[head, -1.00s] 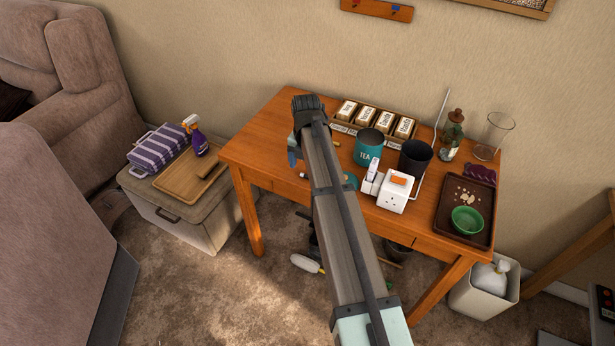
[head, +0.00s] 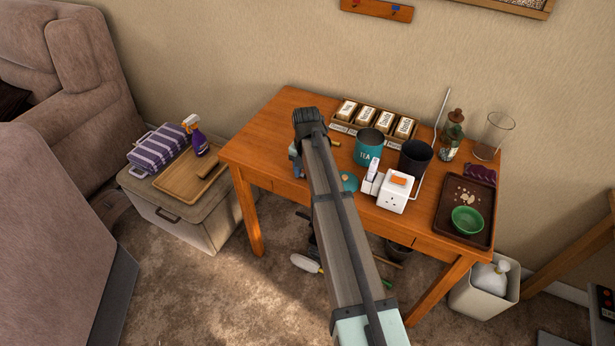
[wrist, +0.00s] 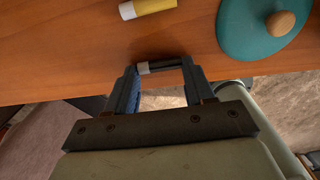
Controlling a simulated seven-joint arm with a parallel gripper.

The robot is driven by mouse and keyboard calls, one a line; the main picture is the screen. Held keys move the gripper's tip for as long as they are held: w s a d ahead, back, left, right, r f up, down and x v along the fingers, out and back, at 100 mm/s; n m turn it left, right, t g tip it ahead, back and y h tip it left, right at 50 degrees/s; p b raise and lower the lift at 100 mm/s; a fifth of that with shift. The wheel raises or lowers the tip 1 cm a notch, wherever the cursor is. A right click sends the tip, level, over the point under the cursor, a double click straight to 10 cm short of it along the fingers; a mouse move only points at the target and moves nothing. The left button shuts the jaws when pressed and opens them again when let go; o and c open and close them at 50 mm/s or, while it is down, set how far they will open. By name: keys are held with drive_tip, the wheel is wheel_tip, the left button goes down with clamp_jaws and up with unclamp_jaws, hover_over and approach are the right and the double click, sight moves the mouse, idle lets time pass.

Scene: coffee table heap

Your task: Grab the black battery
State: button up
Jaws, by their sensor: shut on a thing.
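The black battery (wrist: 168,65), a small dark cylinder with a silver-grey end at the left, lies crosswise between my fingertips in the wrist view. My gripper (wrist: 163,74) is shut on it, one finger at each end. The orange-brown wooden table (wrist: 60,50) is just beyond it, with its front edge close by. I cannot tell whether the battery touches the tabletop. In the head view my arm hides the battery and most of my gripper; only a bit of a blue finger (head: 297,163) shows.
A yellow cylinder with a white end (wrist: 148,8) and a teal lid with a wooden knob (wrist: 262,28) lie close by. A teal tea tin (head: 368,148), black cup (head: 414,158) and white socket block (head: 395,192) stand to the right. The table's left end (head: 255,140) is clear.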

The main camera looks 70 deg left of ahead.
drive_tip(key=shift+c, duration=1.3)
drive_tip(key=shift+r, duration=0.1)
